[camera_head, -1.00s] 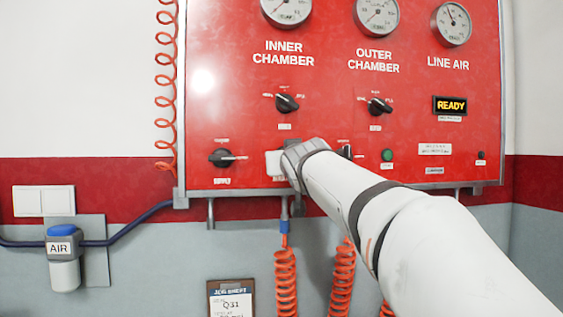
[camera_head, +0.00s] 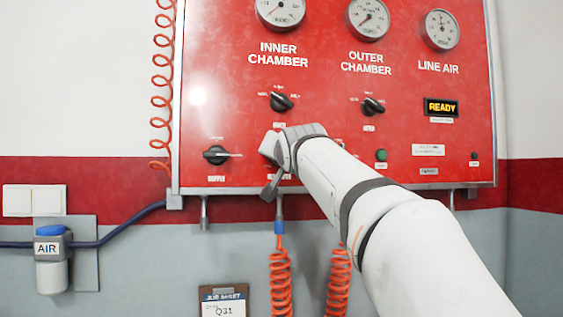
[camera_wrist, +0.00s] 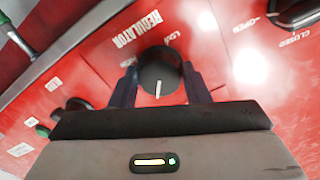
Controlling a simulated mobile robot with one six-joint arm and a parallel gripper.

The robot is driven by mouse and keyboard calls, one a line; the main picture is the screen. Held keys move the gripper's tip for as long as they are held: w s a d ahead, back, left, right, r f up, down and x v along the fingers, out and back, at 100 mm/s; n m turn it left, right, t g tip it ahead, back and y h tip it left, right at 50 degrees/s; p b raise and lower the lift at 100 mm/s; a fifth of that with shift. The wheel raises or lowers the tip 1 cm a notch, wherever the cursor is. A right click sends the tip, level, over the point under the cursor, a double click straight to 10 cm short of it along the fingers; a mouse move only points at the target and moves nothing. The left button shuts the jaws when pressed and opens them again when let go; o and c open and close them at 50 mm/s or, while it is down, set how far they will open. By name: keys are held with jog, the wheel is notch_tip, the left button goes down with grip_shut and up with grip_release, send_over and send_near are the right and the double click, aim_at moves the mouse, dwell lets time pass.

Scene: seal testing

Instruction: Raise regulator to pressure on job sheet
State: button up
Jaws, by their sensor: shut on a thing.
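The regulator knob (camera_wrist: 159,72) is round and black with a white pointer line, below the word REGULATOR on the red panel. In the wrist view my gripper (camera_wrist: 158,85) has a dark finger on each side of it and is shut on it. In the head view my gripper (camera_head: 272,165) is at the panel's lower middle and hides the knob. The job sheet (camera_head: 223,308) hangs below the panel, showing Q31; its lower part is cut off. The gauges for inner chamber (camera_head: 281,10), outer chamber (camera_head: 368,18) and line air (camera_head: 439,30) are at the top.
The supply knob (camera_head: 216,155) is left of my gripper. Selector knobs (camera_head: 281,102) and (camera_head: 373,106) sit above it. A green button (camera_head: 381,155) and a lit READY display (camera_head: 441,107) are at right. Orange coiled hoses (camera_head: 281,280) hang below.

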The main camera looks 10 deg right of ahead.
dwell(0.4)
jog(key=o, duration=1)
jog(key=shift+s+a+r+b, duration=0.1)
jog(key=shift+s+b, duration=0.45)
jog(key=shift+s, duration=1.4)
jog(key=shift+s+a+b, duration=0.1)
jog(key=shift+s+b, duration=0.45)
jog(key=shift+s, duration=1.4)
